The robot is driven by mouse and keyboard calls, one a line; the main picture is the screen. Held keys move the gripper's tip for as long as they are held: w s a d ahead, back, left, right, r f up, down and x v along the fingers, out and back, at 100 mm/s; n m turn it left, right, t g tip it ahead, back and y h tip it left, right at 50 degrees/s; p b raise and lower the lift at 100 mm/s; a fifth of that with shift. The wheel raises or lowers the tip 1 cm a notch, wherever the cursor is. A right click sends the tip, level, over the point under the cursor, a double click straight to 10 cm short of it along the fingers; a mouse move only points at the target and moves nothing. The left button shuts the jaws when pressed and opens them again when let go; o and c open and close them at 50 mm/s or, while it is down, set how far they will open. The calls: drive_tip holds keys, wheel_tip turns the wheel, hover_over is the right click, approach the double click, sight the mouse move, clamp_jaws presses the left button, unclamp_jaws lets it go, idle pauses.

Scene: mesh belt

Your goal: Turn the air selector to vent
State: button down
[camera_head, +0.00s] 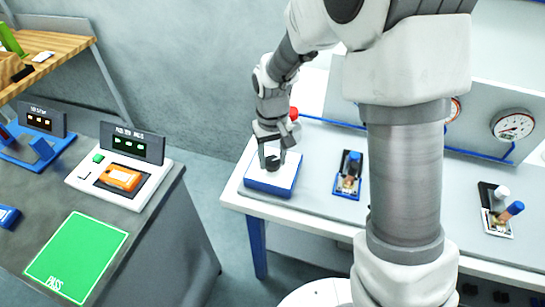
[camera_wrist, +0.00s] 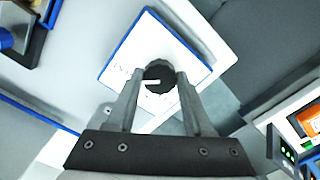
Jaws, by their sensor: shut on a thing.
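The air selector is a black round knob (camera_wrist: 160,77) with a white pointer mark, on a white plate with a blue edge (camera_head: 262,180). The plate sits at the left end of the white table. My gripper (camera_head: 271,163) points down over the plate, with its fingers on either side of the knob. In the wrist view my gripper (camera_wrist: 158,80) is shut on the knob. The white pointer lies toward the left in that view. The lettering on the plate is partly hidden by the fingers and too small to read.
A red button (camera_head: 293,114) stands behind the plate. A blue-handled valve (camera_head: 352,165) is to its right, and another valve (camera_head: 509,211) is farther right. A gauge (camera_head: 513,125) is at the back. A grey bench with a green pass mat (camera_head: 77,259) stands left, across a gap.

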sight(273, 161)
drive_tip(key=shift+c, duration=1.4)
unclamp_jaws()
drive_tip(key=shift+r, duration=0.1)
wheel_tip(273, 161, up, 17)
drive_tip(key=shift+r+p, duration=0.2)
drive_tip(key=shift+p, duration=0.15)
drive_tip(key=s+d+r+m+t, duration=0.1)
drive_tip(key=s+d+r+t, duration=0.1)
drive_tip(key=s+d, duration=0.4)
drive_tip(key=s+d+r+m+t, duration=0.2)
drive_tip(key=s+d, duration=0.4)
drive_tip(key=s, duration=0.6)
drive_tip(key=shift+s+d+r+t, duration=0.15)
drive_tip(key=shift+s+t, duration=0.25)
drive_tip(key=shift+t, duration=0.4)
